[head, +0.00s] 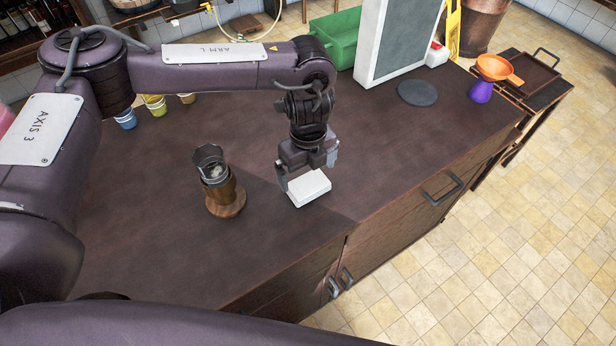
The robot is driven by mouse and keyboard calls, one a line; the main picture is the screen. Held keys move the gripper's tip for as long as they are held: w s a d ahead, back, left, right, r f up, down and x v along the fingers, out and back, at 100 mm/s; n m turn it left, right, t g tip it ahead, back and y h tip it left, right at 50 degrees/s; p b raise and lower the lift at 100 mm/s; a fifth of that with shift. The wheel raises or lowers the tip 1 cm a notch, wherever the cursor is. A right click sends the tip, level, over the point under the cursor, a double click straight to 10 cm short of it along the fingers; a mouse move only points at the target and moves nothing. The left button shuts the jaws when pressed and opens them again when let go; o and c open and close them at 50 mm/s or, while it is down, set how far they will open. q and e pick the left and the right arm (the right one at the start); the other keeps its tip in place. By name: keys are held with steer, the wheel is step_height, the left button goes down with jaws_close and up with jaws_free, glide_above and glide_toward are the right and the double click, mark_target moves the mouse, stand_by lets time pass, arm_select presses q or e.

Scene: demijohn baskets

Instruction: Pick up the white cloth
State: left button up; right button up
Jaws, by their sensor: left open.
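The white cloth (309,188) lies folded into a small flat block on the dark brown counter (150,240), close to its front edge. My left gripper (307,172) points down just above the cloth. Its fingers are spread apart, one near the cloth's left side and one near its far right side. I cannot tell whether the fingers touch the cloth. My right gripper is out of view.
A dark metal pot (212,165) on a round wooden base (226,200) stands left of the cloth. A green crate (337,32), a grey-white panel (392,40) and a dark round disc (417,92) are at the back. A purple object with an orange funnel (496,68) stands at the right end.

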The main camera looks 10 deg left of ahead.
arm_select(q)
steer(key=shift+s+f+p, duration=0.1)
steer(key=shift+f+p, duration=0.25)
steer(key=shift+f, duration=0.05)
steer(key=f, duration=0.1)
steer(key=f+p, duration=0.1)
steer(key=f, duration=0.1)
steer(key=shift+w, duration=0.25)
steer(key=shift+w+a+f+p, duration=0.15)
steer(key=shift+f+p, duration=0.15)
steer(key=shift+f, duration=0.6)
steer(key=c, duration=0.7)
steer(key=shift+r, duration=0.6)
step_height(320, 180, up, 10)
steer(key=b, duration=0.3)
step_height(320, 180, up, 9)
glide_above(307, 183)
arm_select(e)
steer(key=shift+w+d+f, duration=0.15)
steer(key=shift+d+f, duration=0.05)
